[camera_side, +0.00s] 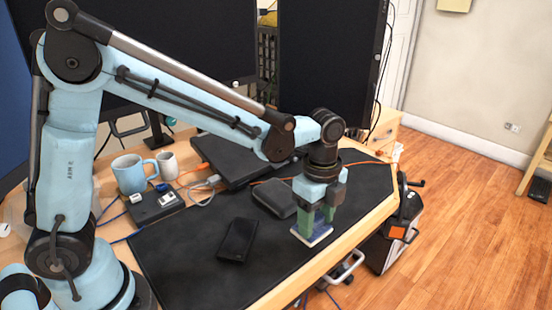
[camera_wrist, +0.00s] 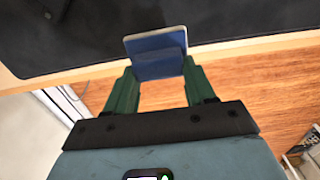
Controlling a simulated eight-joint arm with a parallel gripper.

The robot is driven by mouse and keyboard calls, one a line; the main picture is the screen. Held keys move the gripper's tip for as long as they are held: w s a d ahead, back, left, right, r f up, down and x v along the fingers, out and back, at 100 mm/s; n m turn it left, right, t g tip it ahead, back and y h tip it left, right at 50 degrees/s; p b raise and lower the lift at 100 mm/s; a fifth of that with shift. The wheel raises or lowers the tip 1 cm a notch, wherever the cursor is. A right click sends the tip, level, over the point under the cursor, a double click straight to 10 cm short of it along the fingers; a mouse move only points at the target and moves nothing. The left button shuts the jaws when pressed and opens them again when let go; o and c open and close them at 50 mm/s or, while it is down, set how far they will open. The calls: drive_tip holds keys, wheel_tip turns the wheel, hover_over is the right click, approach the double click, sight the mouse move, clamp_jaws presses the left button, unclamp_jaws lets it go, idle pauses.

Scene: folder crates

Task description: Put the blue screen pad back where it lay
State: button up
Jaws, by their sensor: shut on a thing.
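The blue screen pad (camera_wrist: 157,44) is a small block with a blue face and a pale rim. In the wrist view it sits between the green fingers of my gripper (camera_wrist: 159,72), which is shut on it. In the side view my gripper (camera_side: 316,213) points down over the right front edge of the black desk mat (camera_side: 180,262). There the pad (camera_side: 312,238) shows mostly as a pale base under the fingers; the fingers hide the rest. I cannot tell whether it touches the mat.
A black phone (camera_side: 237,240) lies on the mat to the left. A dark case (camera_side: 273,198) lies just behind my gripper, and a closed laptop (camera_side: 235,160) farther back. Mugs (camera_side: 131,174) stand at the back left. The desk's wooden edge (camera_side: 352,238) is close on the right.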

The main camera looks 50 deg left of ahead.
sight(315, 230)
drive_tip(key=shift+w+a+f, duration=0.45)
drive_tip(key=shift+w+a, duration=0.05)
drive_tip(key=shift+w, duration=0.05)
drive_tip(key=shift+f, duration=2)
drive_tip(key=shift+f, duration=0.15)
drive_tip(key=o, duration=1.2)
